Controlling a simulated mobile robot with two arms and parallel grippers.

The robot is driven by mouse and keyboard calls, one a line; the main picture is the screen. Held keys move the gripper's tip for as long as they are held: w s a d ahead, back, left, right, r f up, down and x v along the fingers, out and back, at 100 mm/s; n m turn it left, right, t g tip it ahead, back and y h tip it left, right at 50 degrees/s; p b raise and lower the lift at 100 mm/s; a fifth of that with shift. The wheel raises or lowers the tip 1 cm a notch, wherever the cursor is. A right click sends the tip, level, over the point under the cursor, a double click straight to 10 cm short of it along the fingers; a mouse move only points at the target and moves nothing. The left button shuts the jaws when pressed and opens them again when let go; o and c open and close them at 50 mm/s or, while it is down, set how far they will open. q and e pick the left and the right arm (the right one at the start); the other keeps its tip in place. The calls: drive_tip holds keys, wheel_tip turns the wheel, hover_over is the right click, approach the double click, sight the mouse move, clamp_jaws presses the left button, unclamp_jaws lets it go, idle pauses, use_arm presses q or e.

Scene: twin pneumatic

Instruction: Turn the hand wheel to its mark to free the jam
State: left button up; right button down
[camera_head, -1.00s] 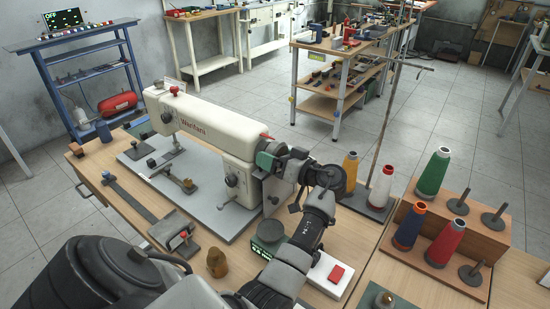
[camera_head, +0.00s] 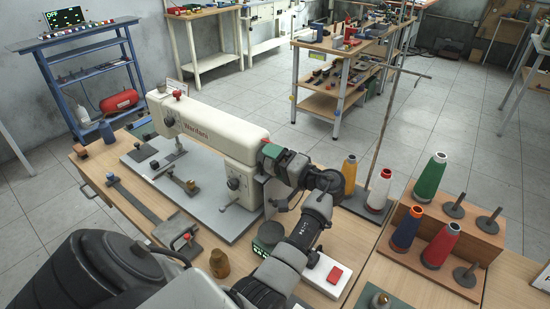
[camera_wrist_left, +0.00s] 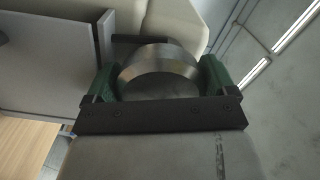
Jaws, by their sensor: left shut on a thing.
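The sewing machine (camera_head: 215,132), cream with a "Wardana" label, stands on a grey plate on the wooden table. My left arm reaches to its right end, and my left gripper (camera_head: 272,158) is at the hand wheel there. In the left wrist view the hand wheel (camera_wrist_left: 160,65) is a metal rim between the green fingers of my left gripper (camera_wrist_left: 158,82), which is shut on it. In the head view the wheel is largely hidden by the gripper, and I cannot make out its mark. My right gripper is not in view.
A wooden stand (camera_head: 415,255) with several thread cones and empty spindles is at the right. A white box with a red button (camera_head: 335,274) and a brass weight (camera_head: 219,263) lie near my left arm. A thin rod stand (camera_head: 385,140) rises behind the arm.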

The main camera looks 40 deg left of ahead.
use_arm(q)
drive_tip(key=shift+r+m, duration=0.15)
drive_tip(key=shift+m, duration=0.45)
drive_tip(key=shift+p, duration=0.3)
drive_tip(key=o, duration=0.7)
drive_tip(key=shift+w, duration=0.1)
drive_tip(key=shift+d, duration=0.4)
drive_tip(key=d+b, duration=0.1)
drive_tip(key=d, duration=0.2)
drive_tip(key=d+b, duration=0.1)
drive_tip(key=d, duration=0.2)
drive_tip(key=w+d+b, duration=0.1)
drive_tip(key=d, duration=0.3)
drive_tip(key=shift+w, duration=0.1)
